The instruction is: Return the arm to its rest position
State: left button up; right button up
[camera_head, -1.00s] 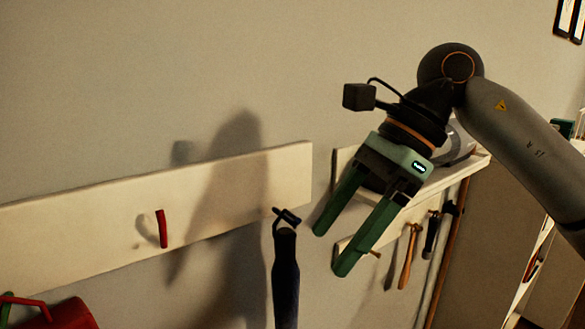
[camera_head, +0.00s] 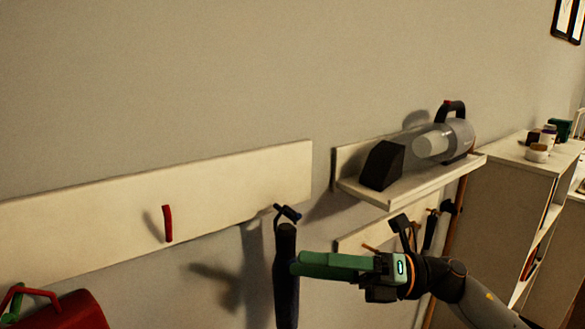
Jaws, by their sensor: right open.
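My right gripper (camera_head: 300,264) is low at the centre right in the head view, pointing left with green fingers. Seen from the side, its fingers overlap in the picture; they are open and nothing shows between them. The fingertips appear next to the dark umbrella-like item (camera_head: 286,285), which hangs from a black hook (camera_head: 287,213); I cannot tell whether they touch. My right arm (camera_head: 478,303) comes in from the lower right. My left gripper is out of view.
A white rail (camera_head: 90,231) with a red hook (camera_head: 167,223) runs along the wall. A handheld vacuum (camera_head: 447,139) lies on a small shelf (camera_head: 420,187) above my arm. A red container (camera_head: 65,312) is at lower left. A white cabinet (camera_head: 500,190) stands at right.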

jog(key=w+d+f+m+t+h, duration=0.2)
jog(key=d+f+m+t+h, duration=0.15)
jog(key=f+m+t, duration=0.6)
jog(key=w+d+f+m+t+h, duration=0.2)
jog(key=d+f+m+t, duration=0.4)
jog(key=m, duration=0.6)
jog(key=s+d+f+m+h, duration=0.2)
jog(key=d+f+m+h, duration=0.15)
jog(key=f, duration=0.45)
jog(key=s+d+f+m+h, duration=0.25)
jog(key=f+m+h, duration=0.2)
jog(key=f, duration=0.25)
jog(key=s+d+f+m+g+h, duration=0.25)
jog(key=s+d+f+m, duration=0.2)
jog(key=s+f, duration=0.4)
jog(key=s+d+f+m+g+h, duration=0.25)
jog(key=s+d+f+g, duration=0.2)
jog(key=s+f, duration=0.45)
jog(key=a+r+m+t+p, duration=0.1)
jog(key=a+r+m, duration=0.3)
jog(key=a, duration=0.6)
jog(key=shift+w+a+r+m+y+p, duration=0.35)
jog(key=shift+m+y+p, duration=0.1)
jog(key=shift+m+p, duration=0.4)
jog(key=shift+c, duration=0.2)
